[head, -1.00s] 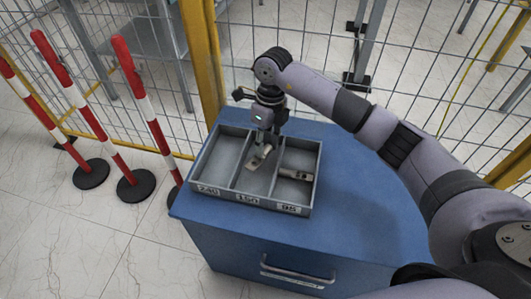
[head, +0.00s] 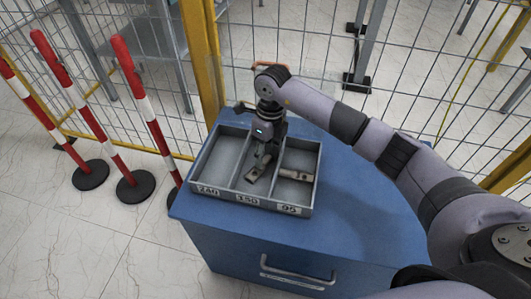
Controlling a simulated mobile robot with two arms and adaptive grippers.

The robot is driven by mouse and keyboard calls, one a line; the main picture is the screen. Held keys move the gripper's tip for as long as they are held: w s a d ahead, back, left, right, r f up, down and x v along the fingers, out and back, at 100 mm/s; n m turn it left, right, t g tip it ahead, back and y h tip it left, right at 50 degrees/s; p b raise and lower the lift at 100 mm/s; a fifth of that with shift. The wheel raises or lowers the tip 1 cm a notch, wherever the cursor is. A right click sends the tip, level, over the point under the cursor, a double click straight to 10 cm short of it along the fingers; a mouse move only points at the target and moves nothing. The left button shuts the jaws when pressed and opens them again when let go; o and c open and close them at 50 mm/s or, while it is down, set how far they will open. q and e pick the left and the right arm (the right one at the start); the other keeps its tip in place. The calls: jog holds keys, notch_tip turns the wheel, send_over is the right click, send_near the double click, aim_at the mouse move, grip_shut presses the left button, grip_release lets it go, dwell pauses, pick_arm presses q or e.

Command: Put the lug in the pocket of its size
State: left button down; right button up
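A grey tray (head: 228,194) has three pockets marked 240, 150 and 95 from left to right. My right gripper (head: 264,156) points down into the middle pocket, marked 150, with its fingers around the upper end of a metal lug (head: 252,175). The gripper looks shut on this lug. The lug is tilted, its flat end toward the front of the pocket; whether it touches the floor I cannot tell. Another lug (head: 296,175) lies in the right pocket, marked 95. The left pocket looks empty. My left gripper is not in view.
The tray stands on a blue cabinet (head: 355,195) with a front handle, its top clear to the right of the tray. A wire fence with a yellow post (head: 201,60) is close behind. Red and white posts (head: 145,105) stand at the left.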

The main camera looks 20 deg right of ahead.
jog(key=shift+r, duration=0.25)
jog(key=r, duration=0.4)
jog(key=d+r, duration=0.1)
jog(key=r, duration=0.2)
jog(key=shift+w+p, duration=0.25)
jog(key=shift+p, duration=0.1)
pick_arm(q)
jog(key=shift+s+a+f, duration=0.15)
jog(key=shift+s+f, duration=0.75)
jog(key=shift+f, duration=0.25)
pick_arm(e)
jog(key=shift+r, duration=0.1)
jog(key=shift+s+a, duration=0.1)
